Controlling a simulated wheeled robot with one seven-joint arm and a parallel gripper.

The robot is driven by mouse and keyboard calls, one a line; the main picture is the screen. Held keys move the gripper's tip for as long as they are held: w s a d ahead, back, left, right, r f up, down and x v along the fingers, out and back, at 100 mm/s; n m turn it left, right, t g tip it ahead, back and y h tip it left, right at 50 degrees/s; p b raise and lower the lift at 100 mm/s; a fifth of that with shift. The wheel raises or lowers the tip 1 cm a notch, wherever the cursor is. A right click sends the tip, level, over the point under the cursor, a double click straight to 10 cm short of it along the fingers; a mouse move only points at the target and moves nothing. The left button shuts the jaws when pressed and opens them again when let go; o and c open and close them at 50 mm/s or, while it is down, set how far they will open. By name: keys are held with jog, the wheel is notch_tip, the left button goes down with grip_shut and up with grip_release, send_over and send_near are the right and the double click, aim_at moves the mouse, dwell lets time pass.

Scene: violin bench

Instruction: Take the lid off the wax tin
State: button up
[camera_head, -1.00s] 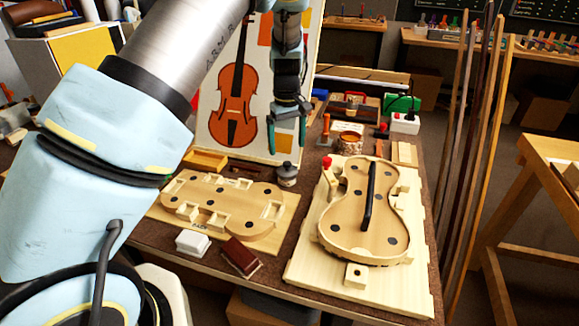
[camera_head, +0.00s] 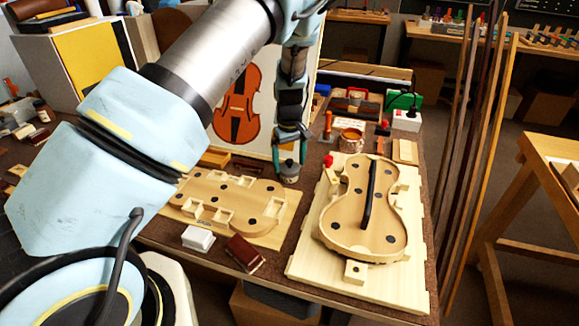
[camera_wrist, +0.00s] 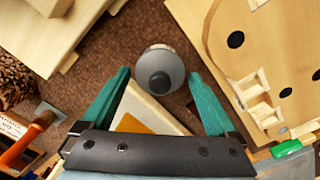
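The wax tin (camera_head: 289,173) is a small grey round tin with a black knob on its lid. It stands on the brown bench between the two violin moulds. In the wrist view its round grey lid and dark knob (camera_wrist: 158,80) show from above. My gripper (camera_head: 290,156) is just above the tin, pointing down. Its green fingers are open, one on each side of the tin in the wrist view. They look apart from the lid. The tin's sides are mostly hidden from the wrist view.
A violin mould (camera_head: 232,203) lies left of the tin, and a violin body on a board (camera_head: 335,259) lies right. A violin poster panel (camera_head: 222,147) stands close behind. A white box (camera_head: 198,239) and dark red block (camera_head: 245,253) are nearer the front edge.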

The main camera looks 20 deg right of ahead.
jog(key=c, duration=1)
